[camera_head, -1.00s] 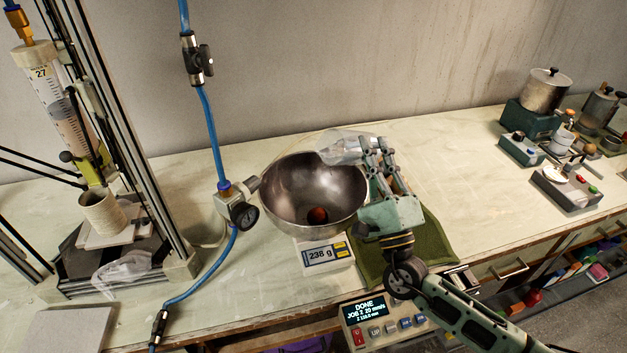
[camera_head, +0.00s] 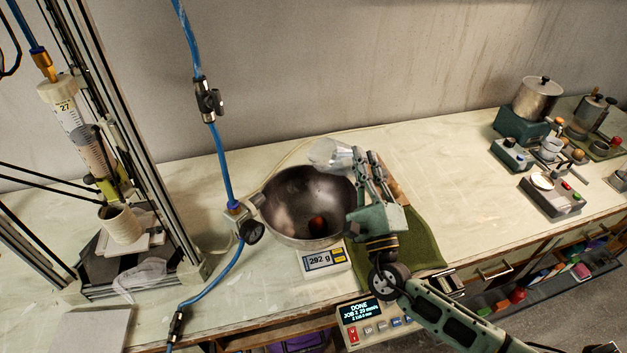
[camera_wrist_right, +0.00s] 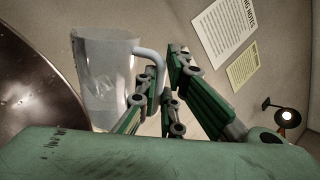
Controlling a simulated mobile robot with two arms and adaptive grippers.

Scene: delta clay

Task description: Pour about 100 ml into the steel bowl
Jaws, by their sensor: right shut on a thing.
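The steel bowl (camera_head: 285,208) sits on a scale (camera_head: 324,260) whose display reads what looks like 292 g. A small reddish-brown thing lies in the bowl. My right gripper (camera_head: 362,160) is at the bowl's right rim, shut on the handle of a clear jug (camera_head: 328,155). The jug is tilted over the bowl's far right rim in the head view. In the right wrist view the jug (camera_wrist_right: 103,75) shows beside the fingers, with the bowl's dark edge (camera_wrist_right: 30,85) at left. I cannot make out the liquid level or a stream. My left gripper is not in view.
A clay printer with a cup (camera_head: 120,225) on its plate stands at left. A blue hose with a pressure gauge (camera_head: 251,231) hangs close to the bowl's left. A green mat (camera_head: 415,240) lies at right. Pots and small devices stand at far right, with clear bench between.

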